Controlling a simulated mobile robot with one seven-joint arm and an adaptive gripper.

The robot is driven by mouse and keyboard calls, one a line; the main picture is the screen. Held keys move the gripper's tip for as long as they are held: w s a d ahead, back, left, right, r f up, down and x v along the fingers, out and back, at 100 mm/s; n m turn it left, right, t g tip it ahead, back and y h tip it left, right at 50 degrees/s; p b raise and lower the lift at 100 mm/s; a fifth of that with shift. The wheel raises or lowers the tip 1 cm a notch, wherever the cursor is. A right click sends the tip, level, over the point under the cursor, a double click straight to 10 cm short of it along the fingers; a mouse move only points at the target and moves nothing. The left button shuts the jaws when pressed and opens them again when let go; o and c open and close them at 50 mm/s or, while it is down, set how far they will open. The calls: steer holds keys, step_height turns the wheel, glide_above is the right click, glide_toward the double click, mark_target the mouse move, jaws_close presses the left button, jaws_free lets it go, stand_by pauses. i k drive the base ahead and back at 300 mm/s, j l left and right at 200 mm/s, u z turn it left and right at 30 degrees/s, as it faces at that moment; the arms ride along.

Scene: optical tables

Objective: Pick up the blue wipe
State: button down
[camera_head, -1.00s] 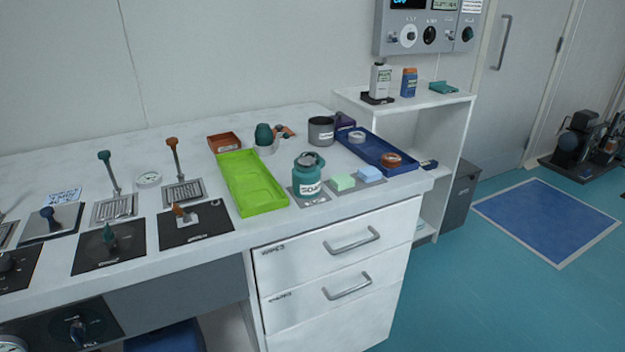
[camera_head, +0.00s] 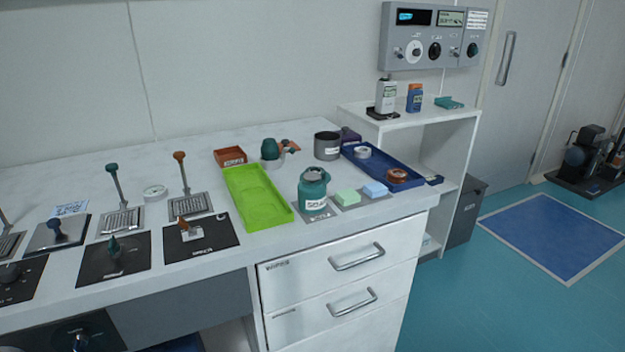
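The blue wipe (camera_head: 375,189) is a small light-blue block near the front right of the white counter. It lies on a grey pad, just right of a similar light-green block (camera_head: 347,197) and in front of the blue tray (camera_head: 408,184). Its top and front faces show, and nothing covers it. My gripper is not in view, so its opening and its distance from the wipe do not show.
A lime-green tray (camera_head: 283,211), a grey cup (camera_head: 327,146) and several levers stand on the counter (camera_head: 330,235). Drawers with handles (camera_head: 357,257) are below. A white shelf (camera_head: 420,116) stands at right, with open floor beyond.

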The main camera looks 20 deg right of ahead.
mark_target(376, 189)
steer(key=l+u, duration=0.1)
steer(key=l, duration=0.45)
steer(key=l+u, duration=0.15)
steer(key=l, duration=0.35)
steer(key=k+l+u, duration=0.1)
steer(key=l, duration=0.45)
steer(key=k+l+u, duration=0.1)
steer(key=l, duration=0.4)
steer(key=k+l+u, duration=0.15)
steer(key=l, duration=0.35)
steer(key=i+l, duration=0.1)
steer(key=i, duration=0.9)
